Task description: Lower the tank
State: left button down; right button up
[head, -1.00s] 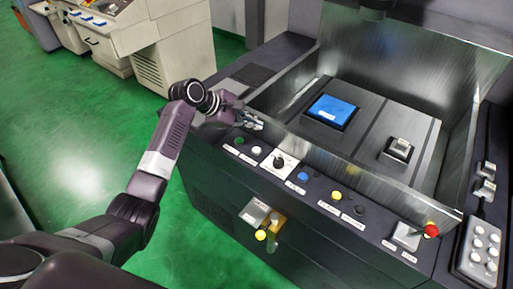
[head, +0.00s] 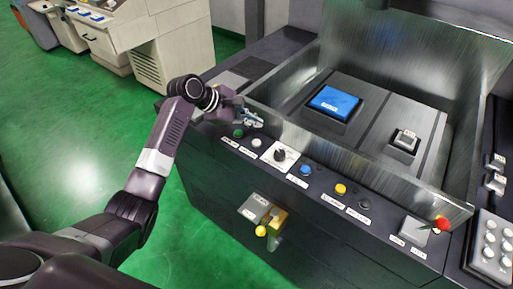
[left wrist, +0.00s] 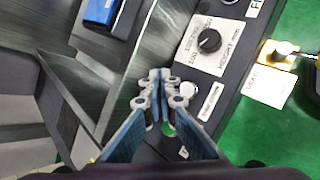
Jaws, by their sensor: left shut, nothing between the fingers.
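The tank (head: 272,119) is a metal-walled basin on the machine, holding a blue block (head: 336,101) and a small grey block (head: 405,141). Along its front runs a dark control panel (head: 322,186) with a green button (head: 238,133), a white button (head: 256,142), a black rotary knob (head: 280,155), a blue button (head: 305,169) and a yellow button (head: 340,188). My left gripper (head: 257,121) is shut and empty, above the panel's left end by the tank's front wall. In the left wrist view its fingertips (left wrist: 155,80) hide part of the panel near the rotary knob (left wrist: 209,40). My right gripper is not in view.
A lever with a red ball (head: 441,223) stands at the panel's right end. A yellow knob (head: 261,230) juts from the machine's front. A keypad (head: 490,245) is at far right. Green floor (head: 80,160) is open at left; a beige cabinet (head: 170,50) stands behind.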

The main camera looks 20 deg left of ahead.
aim_at(255, 142)
pick_arm(q)
notch_tip(255, 142, down, 3)
jog(key=b, duration=0.3)
jog(key=shift+f, duration=1.2)
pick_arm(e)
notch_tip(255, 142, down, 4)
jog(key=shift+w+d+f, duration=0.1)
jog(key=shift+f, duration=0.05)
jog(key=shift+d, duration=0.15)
pick_arm(q)
jog(key=shift+f+p, duration=0.25)
jog(key=shift+p, duration=0.1)
jog(key=shift+f, duration=0.2)
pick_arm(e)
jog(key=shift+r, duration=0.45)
